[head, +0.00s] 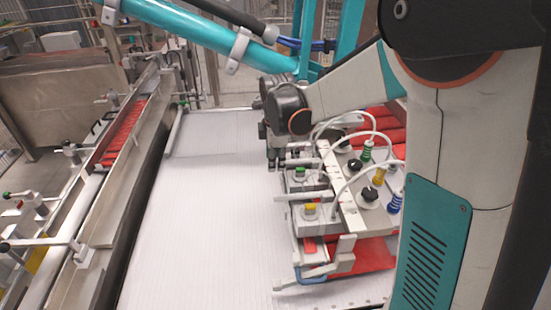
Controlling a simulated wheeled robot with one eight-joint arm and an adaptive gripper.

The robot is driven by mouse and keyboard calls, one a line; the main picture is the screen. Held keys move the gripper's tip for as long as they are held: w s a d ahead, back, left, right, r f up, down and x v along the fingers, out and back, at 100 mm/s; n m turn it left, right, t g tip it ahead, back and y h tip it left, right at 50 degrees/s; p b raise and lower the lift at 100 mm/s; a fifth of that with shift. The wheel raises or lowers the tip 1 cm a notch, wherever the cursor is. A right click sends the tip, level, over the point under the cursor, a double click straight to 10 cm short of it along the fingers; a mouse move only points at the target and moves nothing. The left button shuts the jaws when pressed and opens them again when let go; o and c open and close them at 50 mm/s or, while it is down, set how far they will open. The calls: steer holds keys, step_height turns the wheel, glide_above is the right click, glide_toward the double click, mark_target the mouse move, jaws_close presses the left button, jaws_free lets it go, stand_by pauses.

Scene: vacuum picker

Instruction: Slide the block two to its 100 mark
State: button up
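My gripper (276,162) points down at the far end of the vacuum picker head, left of its pale rail (342,190). The arm and wrist hide part of it, and its fingers are too small to read as open or shut. Near it on the picker's left side is a grey block with a green button (299,174). A similar grey block with a yellow button (310,209) sits nearer the camera. I cannot read any number on them, so I cannot tell which is block two. Small dark marks show along the rail, but a 100 mark is not legible.
Black knobs (370,196), coloured fittings and pale hoses crowd the picker's right side. Red parts (375,256) show beneath it. The white ribbed belt (205,220) is clear to the left. A metal side rail (125,185) and teal frame tubes (200,28) border it.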

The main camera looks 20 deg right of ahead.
steer(key=shift+s+r, duration=0.1)
step_height(320, 180, up, 12)
steer(key=s, duration=0.2)
steer(key=shift+s+a+f, duration=0.15)
steer(key=shift+a+f, duration=0.05)
steer(key=shift+a, duration=0.05)
stand_by(0.3)
